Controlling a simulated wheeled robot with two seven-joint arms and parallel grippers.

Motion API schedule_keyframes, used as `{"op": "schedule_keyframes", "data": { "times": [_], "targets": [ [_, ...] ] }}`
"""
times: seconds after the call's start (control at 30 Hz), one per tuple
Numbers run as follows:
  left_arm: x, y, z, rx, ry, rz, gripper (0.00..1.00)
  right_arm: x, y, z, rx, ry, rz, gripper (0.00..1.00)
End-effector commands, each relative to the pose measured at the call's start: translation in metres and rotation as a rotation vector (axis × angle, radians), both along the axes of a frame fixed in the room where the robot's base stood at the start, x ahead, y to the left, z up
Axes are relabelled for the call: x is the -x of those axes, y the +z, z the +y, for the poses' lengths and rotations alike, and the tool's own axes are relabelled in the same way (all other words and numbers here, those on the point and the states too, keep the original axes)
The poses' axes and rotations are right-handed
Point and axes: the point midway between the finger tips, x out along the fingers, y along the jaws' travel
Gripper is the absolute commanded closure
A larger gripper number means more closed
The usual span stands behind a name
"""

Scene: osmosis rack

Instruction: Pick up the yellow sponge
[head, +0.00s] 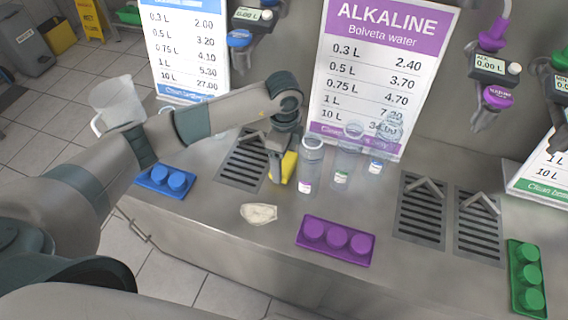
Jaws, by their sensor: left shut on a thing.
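The yellow sponge (289,166) stands on the metal counter just left of a clear bottle, partly hidden by my gripper. My left gripper (277,172) points down and is shut on the sponge. I cannot tell whether the sponge touches the counter. My right gripper is not in view.
Clear bottles (310,165) stand close to the right of the gripper. A drain grate (243,160) lies to its left. A crumpled cloth (259,214), a purple cap tray (335,241) and a blue cap tray (166,181) lie on the counter. A clear pitcher (117,103) stands at the left.

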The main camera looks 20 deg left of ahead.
Motion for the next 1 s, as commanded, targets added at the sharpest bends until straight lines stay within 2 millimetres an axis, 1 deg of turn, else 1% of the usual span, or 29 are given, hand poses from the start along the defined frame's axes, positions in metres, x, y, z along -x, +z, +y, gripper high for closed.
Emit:
{"op": "schedule_keyframes", "data": {
  "times": [0.03, 0.13, 0.2, 0.37, 0.6, 0.7, 0.83, 1.0],
  "targets": [
    [-0.001, 0.003, 0.0, 0.0, -0.001, -0.004, 0.48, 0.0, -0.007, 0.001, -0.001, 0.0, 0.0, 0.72],
    [-0.001, 0.018, 0.0, 0.001, -0.001, -0.005, 0.48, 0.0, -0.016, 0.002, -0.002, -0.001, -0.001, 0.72],
    [0.014, 0.016, 0.003, -0.001, -0.002, 0.0, 0.48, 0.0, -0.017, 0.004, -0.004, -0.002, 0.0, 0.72],
    [0.045, 0.015, 0.009, -0.001, -0.003, 0.001, 0.48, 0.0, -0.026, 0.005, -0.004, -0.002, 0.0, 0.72],
    [0.1, 0.015, 0.019, -0.001, -0.002, 0.0, 0.48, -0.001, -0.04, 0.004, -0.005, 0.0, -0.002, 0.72],
    [0.122, 0.016, 0.023, 0.0, -0.003, 0.0, 0.48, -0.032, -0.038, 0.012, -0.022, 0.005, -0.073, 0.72],
    [0.146, 0.016, 0.027, 0.0, -0.001, 0.0, 0.48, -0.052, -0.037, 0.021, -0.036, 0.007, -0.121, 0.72],
    [0.168, 0.017, 0.031, -0.001, -0.001, 0.001, 0.48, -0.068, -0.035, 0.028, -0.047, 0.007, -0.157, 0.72]
  ]
}}
